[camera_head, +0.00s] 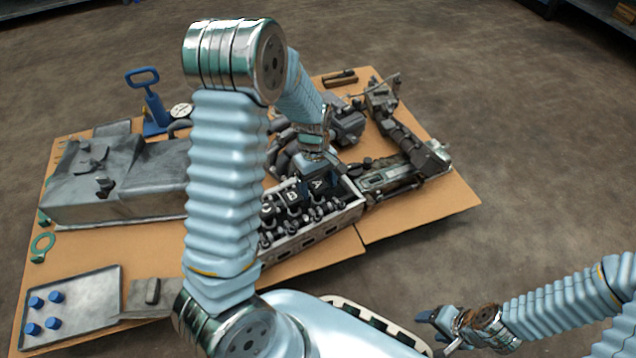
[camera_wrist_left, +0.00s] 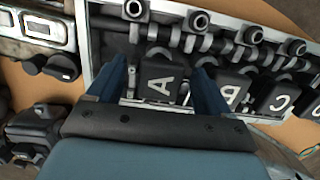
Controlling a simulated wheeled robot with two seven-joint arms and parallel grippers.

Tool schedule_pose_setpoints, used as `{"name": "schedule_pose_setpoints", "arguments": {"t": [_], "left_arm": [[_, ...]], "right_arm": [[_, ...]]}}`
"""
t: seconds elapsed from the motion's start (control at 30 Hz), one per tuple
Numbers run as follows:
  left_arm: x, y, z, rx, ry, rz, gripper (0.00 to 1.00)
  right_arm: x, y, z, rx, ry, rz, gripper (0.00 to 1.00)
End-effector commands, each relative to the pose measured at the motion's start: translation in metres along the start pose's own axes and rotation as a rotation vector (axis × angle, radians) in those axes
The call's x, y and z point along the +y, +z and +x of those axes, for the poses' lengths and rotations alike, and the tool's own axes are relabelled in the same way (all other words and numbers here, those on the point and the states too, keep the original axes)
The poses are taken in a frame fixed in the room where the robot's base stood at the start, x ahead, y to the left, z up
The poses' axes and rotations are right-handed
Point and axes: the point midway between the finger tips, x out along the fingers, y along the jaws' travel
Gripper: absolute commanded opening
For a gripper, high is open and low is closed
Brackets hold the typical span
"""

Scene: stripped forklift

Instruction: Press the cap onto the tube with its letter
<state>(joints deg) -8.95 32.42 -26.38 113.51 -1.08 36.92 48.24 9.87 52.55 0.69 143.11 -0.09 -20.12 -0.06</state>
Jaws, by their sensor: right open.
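Dark blocks with white letters stand in a row in an open grey housing (camera_head: 318,236). Block A (camera_wrist_left: 161,86), block B (camera_wrist_left: 232,97) and block C (camera_wrist_left: 281,100) show in the left wrist view. Open round tube ends (camera_wrist_left: 198,20) line the rail beside them. My left gripper (camera_wrist_left: 160,68) is open over block A, one blue finger on each side with gaps. No cap shows between the fingers. Several blue caps (camera_head: 56,297) stand on a grey tray (camera_head: 100,312) at the lower left; no letters can be read on them. My right gripper (camera_head: 436,318) is open at the lower right.
A large grey casing (camera_head: 90,190) and a blue handled tool (camera_head: 150,105) stand at the left. Metal machine parts (camera_head: 400,178) lie on the cardboard to the right.

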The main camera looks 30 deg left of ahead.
Motion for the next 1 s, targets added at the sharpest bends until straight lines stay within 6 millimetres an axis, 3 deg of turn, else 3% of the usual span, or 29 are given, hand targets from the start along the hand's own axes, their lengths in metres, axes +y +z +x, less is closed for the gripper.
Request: {"name": "schedule_pose_setpoints", "arguments": {"t": [0.23, 0.33, 0.8, 1.0], "left_arm": [[0.000, 0.000, -0.001, 0.000, 0.000, 0.000, 0.81], [0.001, 0.000, -0.011, 0.002, 0.002, 0.001, 0.81], [0.001, 0.000, -0.116, 0.001, 0.003, 0.001, 0.81], [0.000, 0.000, -0.136, 0.001, 0.001, 0.000, 0.81]], "right_arm": [[0.000, 0.001, 0.000, -0.003, 0.000, -0.001, 0.62], [-0.002, 0.001, -0.004, -0.004, 0.000, -0.001, 0.62], [-0.012, 0.001, -0.033, -0.007, 0.001, -0.001, 0.62], [-0.012, 0.000, -0.036, -0.005, 0.003, -0.001, 0.62]]}}
